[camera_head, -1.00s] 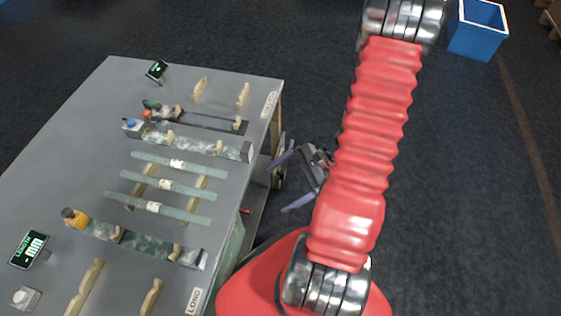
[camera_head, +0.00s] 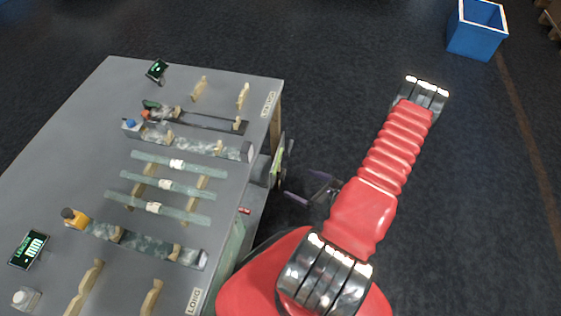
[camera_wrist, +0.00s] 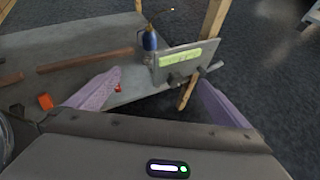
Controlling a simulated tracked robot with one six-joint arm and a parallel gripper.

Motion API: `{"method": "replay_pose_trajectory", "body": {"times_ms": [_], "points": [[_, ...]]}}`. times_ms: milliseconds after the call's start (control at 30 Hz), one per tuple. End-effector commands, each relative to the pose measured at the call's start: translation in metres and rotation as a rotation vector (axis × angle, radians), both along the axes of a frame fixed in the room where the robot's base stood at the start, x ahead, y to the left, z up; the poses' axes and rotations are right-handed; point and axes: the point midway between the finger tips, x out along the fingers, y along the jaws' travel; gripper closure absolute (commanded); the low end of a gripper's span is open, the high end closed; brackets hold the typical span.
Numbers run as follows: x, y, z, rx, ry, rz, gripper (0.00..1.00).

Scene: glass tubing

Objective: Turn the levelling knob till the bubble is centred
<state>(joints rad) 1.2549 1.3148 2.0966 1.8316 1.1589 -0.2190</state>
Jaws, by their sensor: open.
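My gripper (camera_head: 309,187) is open and empty beside the right side of the bench, its purple fingers pointing towards it. In the wrist view my gripper (camera_wrist: 160,82) has its fingers wide apart. Ahead, between them, is a grey panel (camera_wrist: 206,50) with a pale green strip (camera_wrist: 180,58), perhaps the level's vial; I cannot make out a bubble. A small dark part (camera_wrist: 183,78) sits at the panel's lower edge, perhaps the knob; its shape is unclear. The panel shows edge-on in the head view (camera_head: 285,160). The gripper does not appear to touch it.
A blue bottle (camera_wrist: 150,40) stands behind the panel on a grey shelf (camera_wrist: 80,50). A wooden leg (camera_wrist: 214,18) rises behind the panel. The bench (camera_head: 90,130) carries glass tubes (camera_head: 168,184) on wooden rests. A blue bin (camera_head: 474,42) stands far right; the floor between is open.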

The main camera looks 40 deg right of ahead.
Motion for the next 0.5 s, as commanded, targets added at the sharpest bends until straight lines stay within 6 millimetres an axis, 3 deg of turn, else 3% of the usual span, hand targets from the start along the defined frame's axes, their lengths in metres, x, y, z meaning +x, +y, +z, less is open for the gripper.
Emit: {"method": "replay_pose_trajectory", "body": {"times_ms": [100, 200, 500], "points": [[0.004, -0.025, -0.001, -0.033, -0.003, -0.080, 0.00], [0.005, -0.036, -0.001, -0.053, -0.005, -0.114, 0.00], [0.006, -0.038, 0.000, -0.066, -0.011, -0.115, 0.00]]}}
